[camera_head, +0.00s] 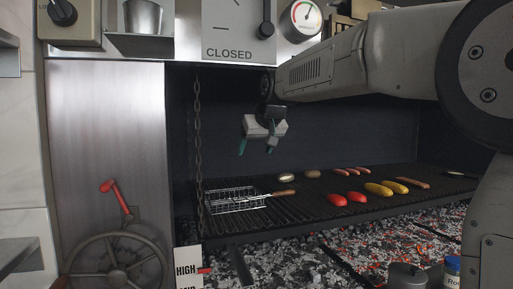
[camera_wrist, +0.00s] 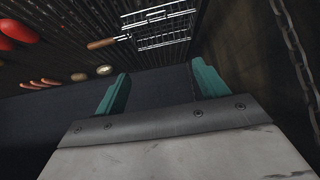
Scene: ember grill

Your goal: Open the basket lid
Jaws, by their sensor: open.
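The wire grill basket (camera_head: 236,200) lies on the dark grate left of centre, with its wooden handle (camera_head: 284,193) pointing right. Its lid looks flat on it, but the wires are too fine to tell lid from base. My gripper (camera_head: 256,147) hangs above and behind the basket's handle end, clear of the grate, with its teal fingers apart and nothing between them. In the wrist view my gripper (camera_wrist: 160,85) is open, and the basket (camera_wrist: 160,24) shows beyond the fingertips at the top, with the wooden handle (camera_wrist: 101,43) to its left.
Red peppers (camera_head: 346,198), yellow corn-like pieces (camera_head: 388,188) and sausages (camera_head: 352,170) lie on the grate to the right. A chain (camera_head: 197,140) hangs left of the basket. Glowing coals (camera_head: 330,258) lie below. A red-handled wheel (camera_head: 116,262) stands at left.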

